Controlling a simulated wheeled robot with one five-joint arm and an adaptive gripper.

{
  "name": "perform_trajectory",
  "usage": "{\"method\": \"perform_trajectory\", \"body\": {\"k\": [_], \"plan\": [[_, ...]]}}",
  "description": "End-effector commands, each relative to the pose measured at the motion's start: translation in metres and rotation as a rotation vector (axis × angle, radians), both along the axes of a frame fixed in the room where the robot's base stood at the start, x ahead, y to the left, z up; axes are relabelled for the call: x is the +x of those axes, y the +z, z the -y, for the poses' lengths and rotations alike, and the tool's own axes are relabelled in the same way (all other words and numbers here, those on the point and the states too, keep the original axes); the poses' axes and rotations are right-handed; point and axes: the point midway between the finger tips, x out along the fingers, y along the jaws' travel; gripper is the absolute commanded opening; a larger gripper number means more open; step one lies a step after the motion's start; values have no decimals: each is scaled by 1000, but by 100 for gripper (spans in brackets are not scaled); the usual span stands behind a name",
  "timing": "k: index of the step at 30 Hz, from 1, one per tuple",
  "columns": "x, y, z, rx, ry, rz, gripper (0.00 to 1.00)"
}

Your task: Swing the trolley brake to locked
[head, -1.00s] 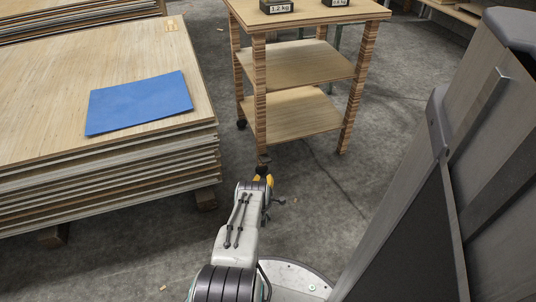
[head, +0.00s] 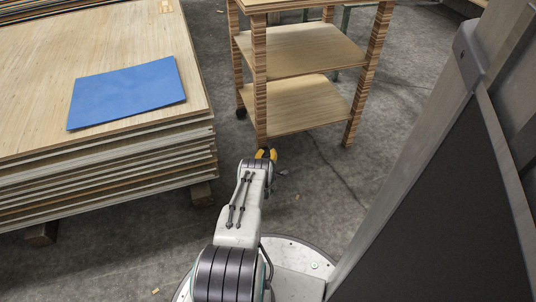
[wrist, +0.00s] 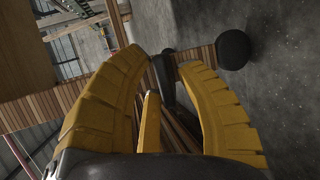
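The wooden trolley (head: 300,50), with layered-wood legs and two lower shelves, stands ahead in the head view. My gripper (head: 265,155), with yellow fingers, is low at the foot of its near left leg. In the wrist view my gripper (wrist: 168,62) has its fingers apart. A dark part (wrist: 166,80), which looks like the brake lever, lies between the fingertips, beside the striped leg (wrist: 198,52). I cannot tell whether the fingers touch it. A round black castor (wrist: 233,49) shows just beyond the right fingertip. In the head view my gripper hides the brake.
A stack of veneer sheets (head: 100,165) on wooden bearers stands to the left, with a blue sheet (head: 128,92) on top. A large grey panelled body (head: 450,190) fills the right side. The concrete floor (head: 330,200) between them is open.

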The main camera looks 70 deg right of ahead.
Motion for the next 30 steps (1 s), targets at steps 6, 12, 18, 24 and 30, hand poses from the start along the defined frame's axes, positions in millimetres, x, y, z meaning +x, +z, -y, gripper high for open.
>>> {"method": "perform_trajectory", "body": {"k": [6, 12, 18, 24, 30], "plan": [[5, -10, 21, -2, 0, 1, 31], [7, -12, 31, -1, 0, 0, 31], [8, -11, 35, -1, 0, 0, 31], [8, -11, 36, 0, 0, 0, 31], [8, -11, 35, 0, 0, 0, 24]]}}
